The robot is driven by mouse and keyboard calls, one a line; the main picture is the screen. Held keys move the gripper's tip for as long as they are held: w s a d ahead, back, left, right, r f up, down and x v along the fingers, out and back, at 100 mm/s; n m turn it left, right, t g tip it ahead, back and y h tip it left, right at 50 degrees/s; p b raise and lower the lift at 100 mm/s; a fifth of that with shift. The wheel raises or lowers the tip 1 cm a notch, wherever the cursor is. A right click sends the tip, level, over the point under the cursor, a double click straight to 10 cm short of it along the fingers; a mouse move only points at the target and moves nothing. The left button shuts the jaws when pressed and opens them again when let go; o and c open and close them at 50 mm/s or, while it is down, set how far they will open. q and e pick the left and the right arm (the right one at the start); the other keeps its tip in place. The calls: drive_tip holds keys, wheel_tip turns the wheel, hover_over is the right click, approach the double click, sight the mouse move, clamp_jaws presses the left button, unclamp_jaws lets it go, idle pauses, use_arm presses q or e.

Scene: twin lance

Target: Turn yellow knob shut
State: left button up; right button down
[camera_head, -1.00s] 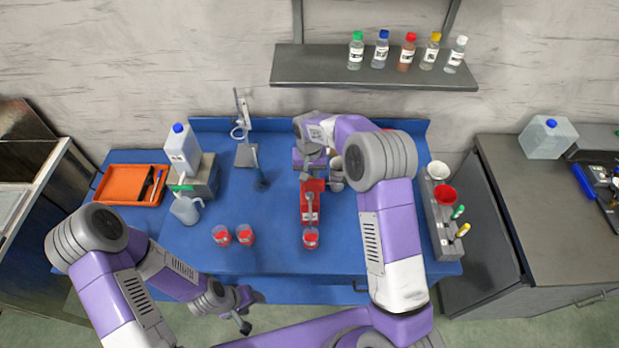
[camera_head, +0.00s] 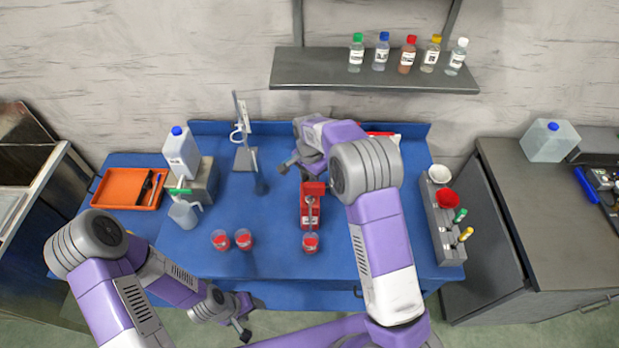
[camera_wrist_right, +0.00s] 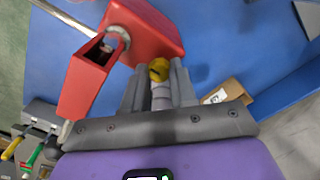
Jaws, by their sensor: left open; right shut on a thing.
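The yellow knob (camera_wrist_right: 158,69) shows in the right wrist view, between the two grey fingers of my right gripper (camera_wrist_right: 158,82). The fingers are shut on it. A red device (camera_wrist_right: 140,35) with a grey fitting stands close beside the knob. In the head view the red device (camera_head: 313,208) stands mid-table, with a red-filled beaker (camera_head: 310,243) at its front. My right gripper (camera_head: 298,165) is behind the device, and the knob is hidden there. My left gripper (camera_head: 243,320) is open and empty, low in front of the table edge.
Two more red beakers (camera_head: 232,240) stand to the left on the blue table (camera_head: 275,215). A stand (camera_head: 245,155), a jug (camera_head: 184,212) and an orange tray (camera_head: 128,188) are further left. A grey rack (camera_head: 440,225) is at right. The front middle is clear.

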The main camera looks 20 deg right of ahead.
drive_tip(key=shift+m, duration=0.3)
drive_tip(key=c, duration=0.9)
unclamp_jaws()
wheel_tip(320, 180, up, 8)
drive_tip(key=shift+f, duration=0.2)
